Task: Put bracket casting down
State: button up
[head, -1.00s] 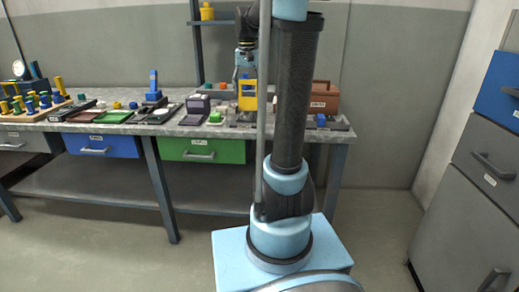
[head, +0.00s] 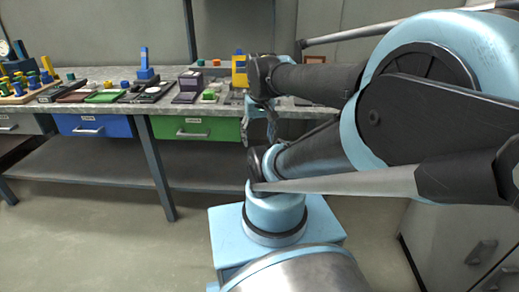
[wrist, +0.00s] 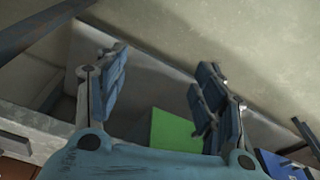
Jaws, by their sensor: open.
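My gripper (wrist: 163,88) is open in the wrist view, its two blue padded fingers wide apart with nothing between them. In the head view my gripper (head: 262,125) hangs in front of the workbench (head: 120,112), partly hidden by my arm. I cannot pick out a bracket casting for certain in either view. A yellow upright piece (head: 240,70) stands at the back of the bench, partly hidden by my arm.
The bench holds a peg rack (head: 28,88), a green tray (head: 106,97) and several small fixtures. Below the top are a blue drawer (head: 95,126) and a green drawer (head: 195,130), which also shows in the wrist view (wrist: 173,130). Grey cabinets (head: 455,240) stand right.

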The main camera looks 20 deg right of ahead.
jog(key=s+f, duration=0.1)
jog(key=f, duration=0.1)
jog(key=s+f, duration=0.2)
jog(key=shift+w, duration=0.1)
jog(key=shift+w+f, duration=0.15)
jog(key=shift+w, duration=0.3)
dwell(0.6)
